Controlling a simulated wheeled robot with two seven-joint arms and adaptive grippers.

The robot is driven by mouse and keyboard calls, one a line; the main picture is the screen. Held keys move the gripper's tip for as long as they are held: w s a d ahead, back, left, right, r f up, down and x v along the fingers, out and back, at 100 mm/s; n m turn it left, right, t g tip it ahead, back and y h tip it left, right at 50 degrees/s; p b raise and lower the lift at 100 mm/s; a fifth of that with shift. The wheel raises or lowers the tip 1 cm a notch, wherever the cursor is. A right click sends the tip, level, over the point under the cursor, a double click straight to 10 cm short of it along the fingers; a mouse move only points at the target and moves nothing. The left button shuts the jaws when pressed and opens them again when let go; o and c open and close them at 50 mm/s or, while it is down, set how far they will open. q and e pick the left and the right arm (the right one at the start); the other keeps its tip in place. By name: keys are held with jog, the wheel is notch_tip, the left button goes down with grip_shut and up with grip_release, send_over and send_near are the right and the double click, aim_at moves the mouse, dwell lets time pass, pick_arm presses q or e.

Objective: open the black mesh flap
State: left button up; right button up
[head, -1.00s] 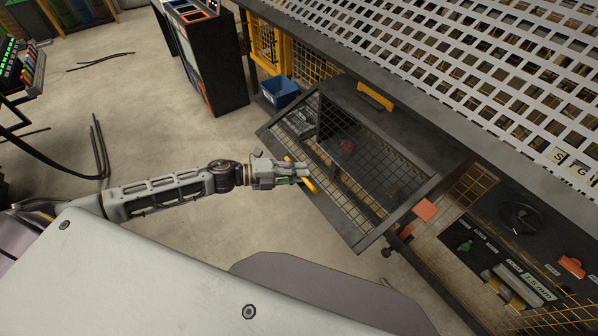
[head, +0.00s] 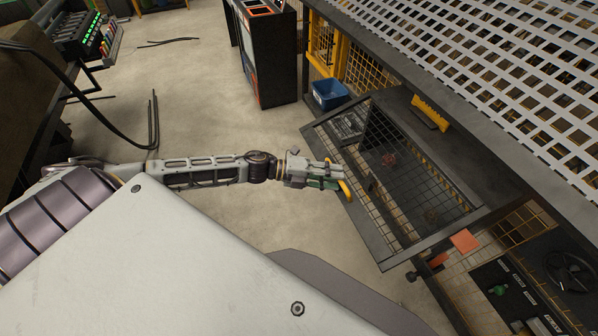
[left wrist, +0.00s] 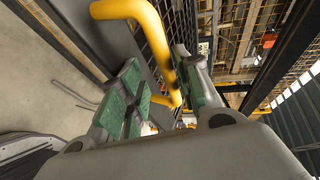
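The black mesh flap (head: 392,262) is a dark-framed mesh panel on the machine's side, tilted outward in the head view. Its yellow bar handle (head: 346,191) is on the edge nearest my left gripper (head: 335,179). In the left wrist view the handle (left wrist: 150,30) runs down between the green-padded fingers of my left gripper (left wrist: 165,95). The fingers stand apart, with the handle close to the right finger and a gap to the left one. Whether it touches is unclear. My right gripper is not in view.
The machine has a white perforated top (head: 480,50) and a yellow block (head: 430,113) above the flap. A blue bin (head: 330,95) and a dark cabinet (head: 268,60) stand beyond. An orange plate (head: 465,241) is by the flap's lower corner. The floor (head: 215,110) on the left is mostly clear.

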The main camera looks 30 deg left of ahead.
pick_arm(q)
jog(key=v, duration=1)
dwell(1.4)
jog(key=shift+s+a+r, duration=0.1)
jog(key=shift+a, duration=0.05)
jog(key=shift+c, duration=0.2)
